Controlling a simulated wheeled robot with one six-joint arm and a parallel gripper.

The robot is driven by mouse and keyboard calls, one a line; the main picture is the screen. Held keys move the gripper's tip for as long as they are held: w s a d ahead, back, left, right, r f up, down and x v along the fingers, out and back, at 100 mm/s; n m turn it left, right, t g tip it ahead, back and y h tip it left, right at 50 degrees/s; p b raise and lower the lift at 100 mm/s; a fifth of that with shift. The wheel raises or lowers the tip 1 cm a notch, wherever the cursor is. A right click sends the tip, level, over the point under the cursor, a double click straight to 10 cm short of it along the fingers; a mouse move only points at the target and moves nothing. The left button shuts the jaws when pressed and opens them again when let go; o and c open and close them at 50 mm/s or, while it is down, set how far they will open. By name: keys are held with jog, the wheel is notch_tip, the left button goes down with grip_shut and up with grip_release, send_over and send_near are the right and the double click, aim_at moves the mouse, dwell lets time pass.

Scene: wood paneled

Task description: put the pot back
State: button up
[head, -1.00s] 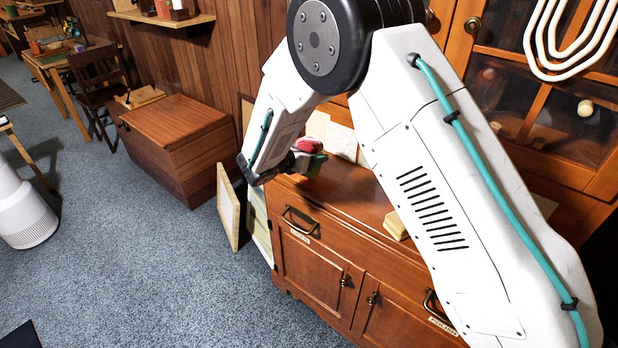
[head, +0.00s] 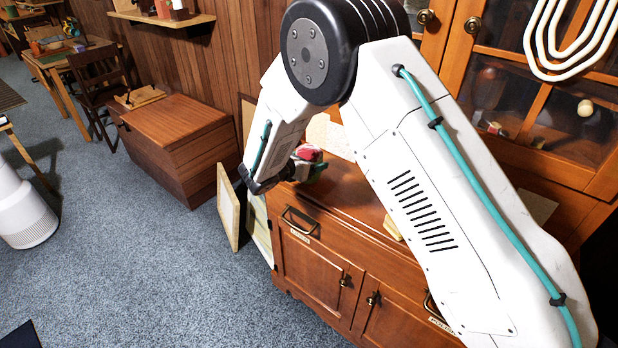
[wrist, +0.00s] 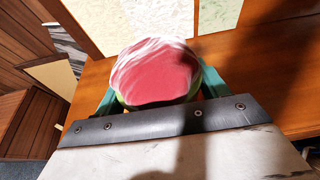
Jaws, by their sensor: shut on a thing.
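A small round pot with a red top or contents and a pale, streaked rim (wrist: 157,75) sits between the teal fingers of my gripper (wrist: 155,88) in the wrist view. Some green shows low on its side. In the head view the pot (head: 308,153) is a small red and pale patch at the end of my arm, over the left end of the wooden cabinet's top (head: 345,190). My gripper (head: 308,168) is shut on it and partly hidden by my wrist. I cannot tell whether the pot touches the top.
Pale sheets (head: 340,140) stand against the wall behind the cabinet top. A yellowish block (head: 393,228) lies farther right, partly behind my arm. Glass-doored cupboards (head: 545,110) rise at the right. Framed panels (head: 229,208) lean at the cabinet's left side, beside a wooden chest (head: 175,135).

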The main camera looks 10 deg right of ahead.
jog(key=shift+f, duration=0.25)
jog(key=o, duration=1.3)
jog(key=v, duration=0.7)
jog(key=shift+s+a, duration=0.3)
jog(key=shift+r, duration=0.15)
